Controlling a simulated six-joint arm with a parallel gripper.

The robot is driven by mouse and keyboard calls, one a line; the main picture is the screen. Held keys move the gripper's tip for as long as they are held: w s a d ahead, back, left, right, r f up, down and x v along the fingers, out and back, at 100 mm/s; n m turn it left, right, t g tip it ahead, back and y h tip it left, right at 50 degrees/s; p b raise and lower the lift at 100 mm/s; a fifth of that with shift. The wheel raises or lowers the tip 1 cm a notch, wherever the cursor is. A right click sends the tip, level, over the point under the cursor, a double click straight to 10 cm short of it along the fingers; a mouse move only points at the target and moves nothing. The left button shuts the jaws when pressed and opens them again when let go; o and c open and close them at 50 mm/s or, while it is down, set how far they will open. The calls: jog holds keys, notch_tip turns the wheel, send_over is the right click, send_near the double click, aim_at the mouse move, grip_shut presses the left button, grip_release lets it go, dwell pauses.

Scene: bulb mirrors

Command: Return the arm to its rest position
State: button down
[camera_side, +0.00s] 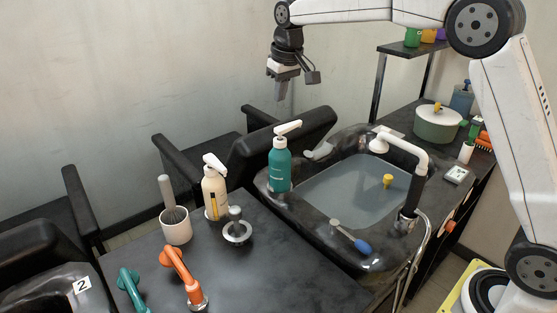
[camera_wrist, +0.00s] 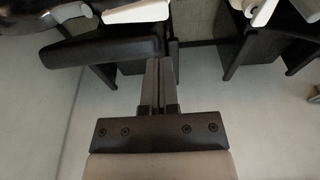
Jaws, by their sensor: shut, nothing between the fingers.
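My gripper (camera_side: 281,90) hangs high in the side view, pointing down, in front of the bare wall and well above the black chair and the basin. Its fingers are shut with nothing between them. In the wrist view my gripper (camera_wrist: 159,64) shows its two fingers side by side and touching. It is clear of every object. My arm reaches in from the right edge of the side view.
Below stand a teal pump bottle (camera_side: 280,163), a cream pump bottle (camera_side: 215,192), a white cup with a whisk (camera_side: 175,227), and a water-filled basin (camera_side: 350,190) with a white faucet (camera_side: 405,147). Black chairs (camera_side: 200,145) line the wall. A shelf (camera_side: 405,49) stands behind the arm. The air around my gripper is free.

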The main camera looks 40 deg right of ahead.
jog(key=shift+r, duration=0.25)
jog(key=s+f, duration=0.6)
jog(key=s, duration=0.3)
jog(key=s+f, duration=0.6)
jog(key=s, duration=0.3)
jog(key=s+f, duration=0.7)
jog(key=s, duration=0.2)
jog(key=shift+s, duration=0.35)
